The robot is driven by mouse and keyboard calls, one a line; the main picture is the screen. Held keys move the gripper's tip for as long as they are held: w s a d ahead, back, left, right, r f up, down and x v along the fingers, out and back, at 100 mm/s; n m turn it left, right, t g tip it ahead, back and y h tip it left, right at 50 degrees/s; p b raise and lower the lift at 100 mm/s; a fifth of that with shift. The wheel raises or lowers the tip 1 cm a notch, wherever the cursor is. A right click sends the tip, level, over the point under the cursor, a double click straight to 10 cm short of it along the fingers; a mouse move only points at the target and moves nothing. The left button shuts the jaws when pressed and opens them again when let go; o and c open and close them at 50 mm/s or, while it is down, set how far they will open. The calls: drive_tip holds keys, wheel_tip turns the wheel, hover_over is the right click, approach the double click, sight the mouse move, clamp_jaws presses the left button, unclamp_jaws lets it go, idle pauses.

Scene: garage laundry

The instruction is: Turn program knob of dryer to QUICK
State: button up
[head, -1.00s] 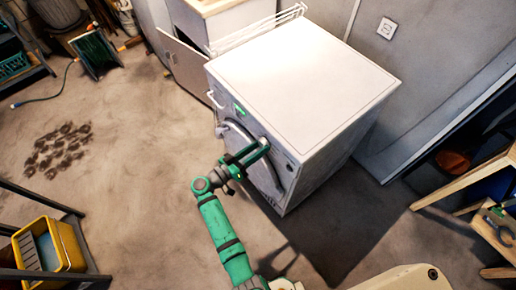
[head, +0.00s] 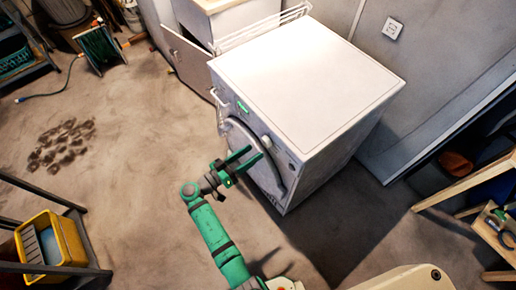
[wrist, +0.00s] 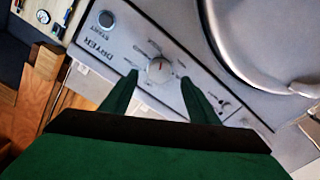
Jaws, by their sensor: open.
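The dryer (head: 310,85) is a white, boxy front-loader with a round door on its front. Its program knob (head: 266,142) is a small pale round knob near the top front edge. In the wrist view the knob (wrist: 159,67) has a red mark and small labels around it, too small to read surely. The grey panel shows "DRYER" and a START button (wrist: 107,19). My gripper (head: 256,153) is open and empty, just in front of the panel. In the wrist view its green fingertips (wrist: 159,77) lie on either side of the knob, apparently not touching it.
The dryer's round door (wrist: 275,45) is beside the panel. A white cabinet with an open door (head: 193,58) stands behind left. The floor at left is mostly clear.

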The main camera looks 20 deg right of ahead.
drive_tip(key=v, duration=0.5)
drive_tip(key=shift+s+a, duration=0.15)
drive_tip(key=shift+a, duration=0.2)
drive_tip(key=s+d+f+n+t+y, duration=0.1)
drive_tip(key=s+f+n+y, duration=0.5)
drive_tip(key=f, duration=0.6)
drive_tip(key=s+a+f+n+t+y, duration=0.1)
drive_tip(key=s+a+f+y, duration=0.15)
drive_tip(key=s, duration=0.35)
drive_tip(key=s+a+f+n+t+y, duration=0.1)
drive_tip(key=s+a+f+y, duration=0.1)
drive_tip(key=s+y, duration=0.3)
drive_tip(key=s+a+r+n+t+y, duration=0.1)
drive_tip(key=s+a+r+t+y, duration=0.2)
drive_tip(key=s+r, duration=0.75)
drive_tip(key=s+r+m+t, duration=0.1)
drive_tip(key=s+r+t, duration=0.2)
drive_tip(key=r, duration=1.4)
drive_tip(key=shift+s+r, duration=0.3)
drive_tip(key=shift+s, duration=0.1)
